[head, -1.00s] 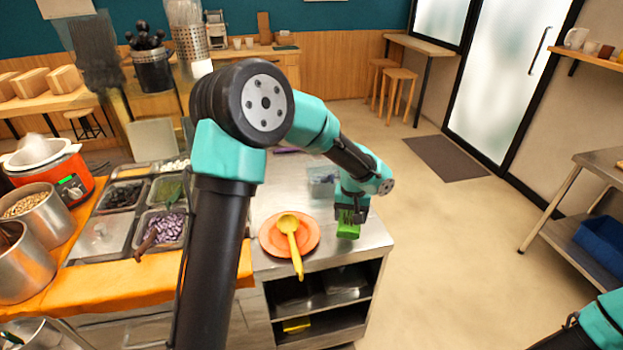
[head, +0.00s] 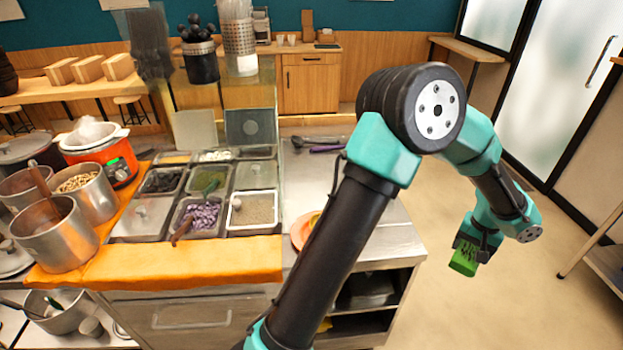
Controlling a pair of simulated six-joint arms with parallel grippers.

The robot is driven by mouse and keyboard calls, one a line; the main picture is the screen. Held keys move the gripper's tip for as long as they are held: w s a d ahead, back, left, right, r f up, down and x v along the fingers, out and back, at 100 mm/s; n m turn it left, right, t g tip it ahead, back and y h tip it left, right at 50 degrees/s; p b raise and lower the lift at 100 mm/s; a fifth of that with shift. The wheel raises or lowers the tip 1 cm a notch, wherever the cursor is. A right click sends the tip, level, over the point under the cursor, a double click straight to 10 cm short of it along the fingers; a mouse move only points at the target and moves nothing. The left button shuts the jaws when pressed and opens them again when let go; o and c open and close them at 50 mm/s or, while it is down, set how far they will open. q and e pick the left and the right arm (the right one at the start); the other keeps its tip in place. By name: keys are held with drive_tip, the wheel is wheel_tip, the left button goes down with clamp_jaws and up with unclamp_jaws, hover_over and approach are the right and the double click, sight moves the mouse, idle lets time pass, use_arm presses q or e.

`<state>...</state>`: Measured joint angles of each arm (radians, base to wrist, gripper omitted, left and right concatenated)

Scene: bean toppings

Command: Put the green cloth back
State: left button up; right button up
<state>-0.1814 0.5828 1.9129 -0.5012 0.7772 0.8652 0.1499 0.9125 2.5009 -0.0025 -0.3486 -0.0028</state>
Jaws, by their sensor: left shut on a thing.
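The green cloth (head: 463,262) hangs at the right of the head view, small and partly covered by the fingers. My left gripper (head: 468,254) is shut on it. The gripper and cloth appear past the right edge of the steel counter, with floor behind them. The steel counter (head: 400,243) stands to the left of the cloth, partly hidden by my left arm. My right gripper is out of view.
An orange plate (head: 301,233) on the counter is mostly hidden behind my arm. Topping trays, pots (head: 55,236) and an orange cloth (head: 160,262) fill the left. Open shelves (head: 365,292) lie under the counter.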

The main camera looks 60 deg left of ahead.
use_arm(q)
drive_tip(key=w+a+r+n, duration=0.1)
drive_tip(key=w+a+n, duration=0.2)
drive_tip(key=a+n, duration=0.35)
drive_tip(key=w+a+n, duration=0.3)
drive_tip(key=w+a, duration=0.1)
drive_tip(key=a, duration=0.6)
drive_tip(key=w+a+r+n, duration=0.1)
drive_tip(key=w+a+n, duration=0.3)
drive_tip(key=a, duration=0.5)
drive_tip(key=a+n, duration=0.2)
drive_tip(key=a, duration=0.2)
drive_tip(key=s+a+r+n, duration=0.1)
drive_tip(key=a+n, duration=0.1)
drive_tip(key=a, duration=0.3)
drive_tip(key=a+n, duration=0.3)
drive_tip(key=a, duration=0.1)
drive_tip(key=shift+s+a+r, duration=0.15)
drive_tip(key=shift+s, duration=0.15)
drive_tip(key=s+a+n, duration=0.2)
drive_tip(key=a+n, duration=0.1)
drive_tip(key=a, duration=0.3)
drive_tip(key=s+a+r+n, duration=0.1)
drive_tip(key=s+a+n, duration=0.2)
drive_tip(key=a, duration=0.4)
drive_tip(key=shift+r+n, duration=0.25)
drive_tip(key=shift+n, duration=0.1)
drive_tip(key=shift+s, duration=0.1)
